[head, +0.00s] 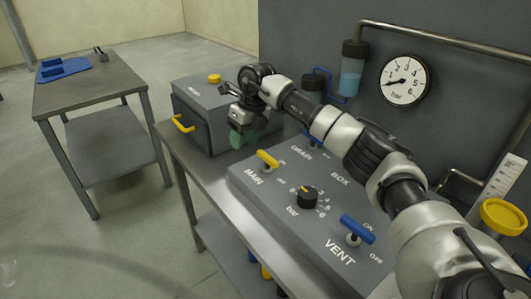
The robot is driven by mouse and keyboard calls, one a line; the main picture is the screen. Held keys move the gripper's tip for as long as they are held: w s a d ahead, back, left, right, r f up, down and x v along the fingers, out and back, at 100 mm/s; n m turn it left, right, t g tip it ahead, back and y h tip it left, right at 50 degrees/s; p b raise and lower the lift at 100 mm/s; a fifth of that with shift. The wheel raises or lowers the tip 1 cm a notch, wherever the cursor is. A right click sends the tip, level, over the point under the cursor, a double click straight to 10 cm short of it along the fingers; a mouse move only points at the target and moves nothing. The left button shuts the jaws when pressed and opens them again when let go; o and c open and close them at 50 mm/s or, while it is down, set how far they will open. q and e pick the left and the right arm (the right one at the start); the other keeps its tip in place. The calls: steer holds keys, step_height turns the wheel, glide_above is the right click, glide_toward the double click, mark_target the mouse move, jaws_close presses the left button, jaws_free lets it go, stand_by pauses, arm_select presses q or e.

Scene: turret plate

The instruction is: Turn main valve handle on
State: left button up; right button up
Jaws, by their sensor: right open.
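The main valve handle (268,159) is a short yellow lever on the grey panel (270,199), beside the label MAIN and small ON and OFF marks. It slants from upper left to lower right; I cannot tell which mark it lines up with. My right gripper (244,138) hangs above and left of the handle, near the panel's far left end. It points down, with greenish fingertips, is open, and appears apart from the handle. Whether anything lies between its fingers is hard to see. My left gripper is not in view.
A blue VENT lever (357,229) and black bar knob (307,197) share the panel. A blue DRAIN lever (312,143) is partly hidden by my right arm. A grey box (203,123) with a yellow handle stands close left. A gauge (404,81) hangs behind. A side table (95,87) stands left.

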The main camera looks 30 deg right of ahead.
step_height(320, 180, up, 3)
steer(key=m+h, duration=0.1)
steer(key=h, duration=0.1)
glide_above(267, 156)
steer(key=g, duration=0.1)
step_height(267, 156, down, 10)
steer(key=shift+f+p, duration=0.1)
steer(key=shift+p, duration=0.6)
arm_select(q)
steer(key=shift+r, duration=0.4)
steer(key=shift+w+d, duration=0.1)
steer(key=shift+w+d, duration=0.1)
arm_select(e)
jaws_close()
